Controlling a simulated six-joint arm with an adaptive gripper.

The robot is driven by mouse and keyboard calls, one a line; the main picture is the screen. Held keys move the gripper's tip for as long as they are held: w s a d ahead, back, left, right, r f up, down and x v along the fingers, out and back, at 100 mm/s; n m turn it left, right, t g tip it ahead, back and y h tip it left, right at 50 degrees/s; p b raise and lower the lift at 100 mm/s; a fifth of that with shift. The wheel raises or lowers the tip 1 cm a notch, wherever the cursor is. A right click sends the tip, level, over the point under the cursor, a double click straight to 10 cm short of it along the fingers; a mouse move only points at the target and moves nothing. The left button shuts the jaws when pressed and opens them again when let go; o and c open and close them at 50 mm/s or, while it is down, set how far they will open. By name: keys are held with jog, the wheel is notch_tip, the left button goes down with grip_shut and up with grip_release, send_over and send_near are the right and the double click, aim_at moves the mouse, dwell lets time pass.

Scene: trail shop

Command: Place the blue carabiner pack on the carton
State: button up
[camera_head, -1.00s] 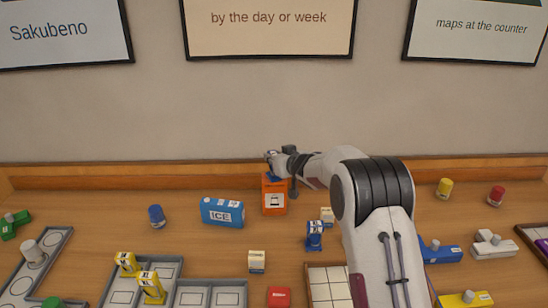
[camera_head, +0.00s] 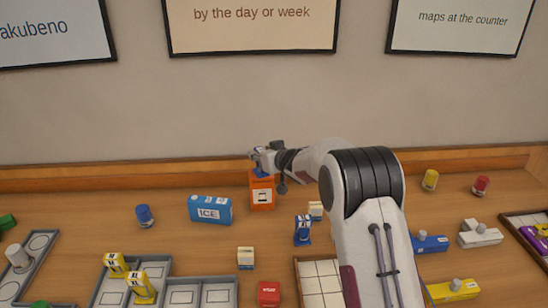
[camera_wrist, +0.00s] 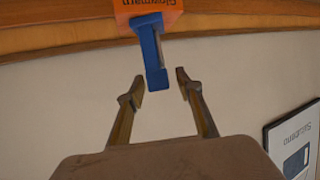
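The carton (camera_head: 262,194) is orange and stands upright on the counter near the back wall; its orange face also shows at the top of the wrist view (camera_wrist: 129,11). The blue carabiner pack (camera_wrist: 151,50) stands against the carton's top in the wrist view, apparently resting on it. In the head view only a bit of blue (camera_head: 261,174) shows on the carton, mostly covered by my gripper (camera_head: 259,161). My gripper (camera_wrist: 160,85) is open in the wrist view. Its fingertips are apart, one on each side of the pack's free end, with gaps visible.
A blue ICE box (camera_head: 210,209) stands left of the carton. Another blue-and-white pack (camera_head: 303,231) stands to its right, near a small cream box (camera_head: 315,210). A blue jar (camera_head: 144,215) is farther left. Yellow packs (camera_head: 141,288) stand in a grey tray (camera_head: 218,296).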

jog(key=v, duration=1.1)
dwell(0.9)
jog(key=s+d+r+m+g+h, duration=0.1)
jog(key=s+d+r+h, duration=0.1)
jog(key=s+d+r, duration=0.35)
jog(key=s+d+r+m+h, duration=0.1)
jog(key=s+d+r+h, duration=0.1)
jog(key=s, duration=0.6)
jog(key=s+d+r+m+g+h, duration=0.1)
jog(key=s+d+r+m+h, duration=0.2)
jog(key=s, duration=0.4)
jog(key=s+f+g+y, duration=0.1)
jog(key=s+f+g, duration=0.1)
jog(key=s, duration=1.3)
jog(key=s+f+g+y, duration=0.1)
jog(key=s+f+g, duration=0.1)
jog(key=s, duration=1.3)
jog(key=shift+s+a+f+n+g, duration=0.3)
jog(key=shift+s+f+g, duration=0.1)
jog(key=shift+f, duration=0.35)
